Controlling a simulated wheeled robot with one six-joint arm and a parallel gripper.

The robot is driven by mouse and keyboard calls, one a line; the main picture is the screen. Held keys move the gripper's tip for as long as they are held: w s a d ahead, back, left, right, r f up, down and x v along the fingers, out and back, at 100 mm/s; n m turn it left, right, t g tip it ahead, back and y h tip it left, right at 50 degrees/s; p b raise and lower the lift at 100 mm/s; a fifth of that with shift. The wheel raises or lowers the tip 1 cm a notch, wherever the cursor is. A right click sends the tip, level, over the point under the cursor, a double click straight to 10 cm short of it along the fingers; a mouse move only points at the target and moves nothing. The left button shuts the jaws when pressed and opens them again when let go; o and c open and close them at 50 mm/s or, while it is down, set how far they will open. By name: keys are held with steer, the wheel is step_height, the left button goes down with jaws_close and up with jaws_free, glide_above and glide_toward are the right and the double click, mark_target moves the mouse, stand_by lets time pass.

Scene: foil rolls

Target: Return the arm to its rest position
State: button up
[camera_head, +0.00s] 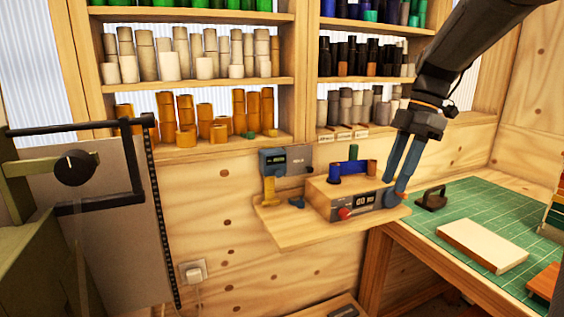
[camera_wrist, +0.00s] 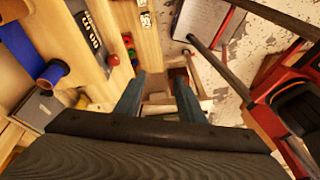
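My gripper (camera_head: 394,183) hangs from my dark arm at the right in the head view, with its blue-grey fingers pointing down. It is in front of the small wall shelf, close to the right end of the wooden device (camera_head: 345,204) in the picture. In the wrist view my gripper (camera_wrist: 160,80) shows two fingers spread apart with nothing held between them. Whether the fingers touch the device cannot be told.
A blue roll (camera_head: 335,172) lies on the device. A green-topped workbench (camera_head: 480,217) with a pale block (camera_head: 484,245) stands at the right. Shelves of rolls (camera_head: 188,83) fill the back wall. A grey-green machine (camera_head: 40,215) stands at the left.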

steer(key=s+a+f+m+t+h+b, duration=0.1)
steer(key=s+a+f+m, duration=0.2)
steer(key=s+f+m, duration=0.5)
steer(key=s+a+f+m+t+h+b, duration=0.1)
steer(key=s+a+f+m+h, duration=0.1)
steer(key=s+f+m, duration=0.6)
step_height(320, 180, down, 7)
steer(key=a+m, duration=0.1)
steer(key=m, duration=0.2)
steer(key=shift+s+a+r+t, duration=0.15)
steer(key=shift+s+a+t, duration=0.05)
steer(key=shift+a+t, duration=0.2)
steer(key=shift+c, duration=0.6)
stand_by(0.9)
